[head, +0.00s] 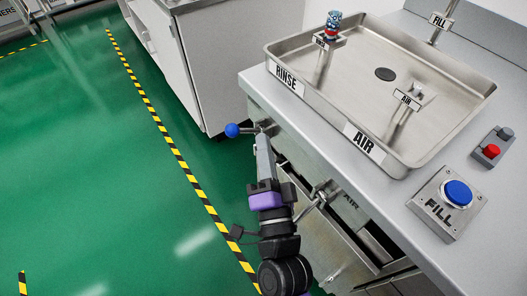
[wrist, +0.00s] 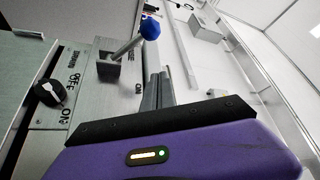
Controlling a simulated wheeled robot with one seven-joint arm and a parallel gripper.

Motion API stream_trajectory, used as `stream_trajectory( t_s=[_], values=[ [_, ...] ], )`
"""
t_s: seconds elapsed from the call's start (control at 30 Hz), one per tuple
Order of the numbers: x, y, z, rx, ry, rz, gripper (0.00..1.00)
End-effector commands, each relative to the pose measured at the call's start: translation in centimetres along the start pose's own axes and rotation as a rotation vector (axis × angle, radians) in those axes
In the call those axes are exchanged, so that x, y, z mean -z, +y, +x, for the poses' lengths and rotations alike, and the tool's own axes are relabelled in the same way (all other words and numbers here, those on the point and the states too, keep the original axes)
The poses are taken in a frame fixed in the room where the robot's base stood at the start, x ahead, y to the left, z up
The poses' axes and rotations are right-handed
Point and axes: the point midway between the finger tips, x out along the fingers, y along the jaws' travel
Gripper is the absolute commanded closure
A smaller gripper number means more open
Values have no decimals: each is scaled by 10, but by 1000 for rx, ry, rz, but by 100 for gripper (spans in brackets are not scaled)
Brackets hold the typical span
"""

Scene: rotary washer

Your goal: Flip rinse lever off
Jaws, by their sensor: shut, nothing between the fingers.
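The rinse lever has a blue ball knob (head: 232,130) on a metal rod and sticks out to the left from the washer's front panel, below the RINSE sign. In the wrist view its knob (wrist: 150,28) and rod stand just beyond my fingertips, with a bracket (wrist: 108,68) at the rod's base. My gripper (head: 264,143) is shut and empty, close to the rod and to the right of the knob. In the wrist view my gripper (wrist: 156,78) points toward the lever; I cannot tell whether it touches. ON and OFF labels show on the panel.
A second lever (head: 325,194) is on the front panel close to my arm, near the AIR label. A black rotary knob (wrist: 48,92) shows at left. The steel basin (head: 440,110) and FILL button (head: 457,193) are above. Green floor (head: 110,180) is clear at left.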

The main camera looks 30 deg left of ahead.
Motion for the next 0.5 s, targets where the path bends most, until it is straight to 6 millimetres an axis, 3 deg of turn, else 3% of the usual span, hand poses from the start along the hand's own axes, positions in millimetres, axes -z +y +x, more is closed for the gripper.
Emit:
stream_trajectory(
  t_s=[0.3,0.5],
  values=[
    [1,-3,64,2,1,0,100],
    [-27,-1,52,-1,-4,1,100]
  ],
)
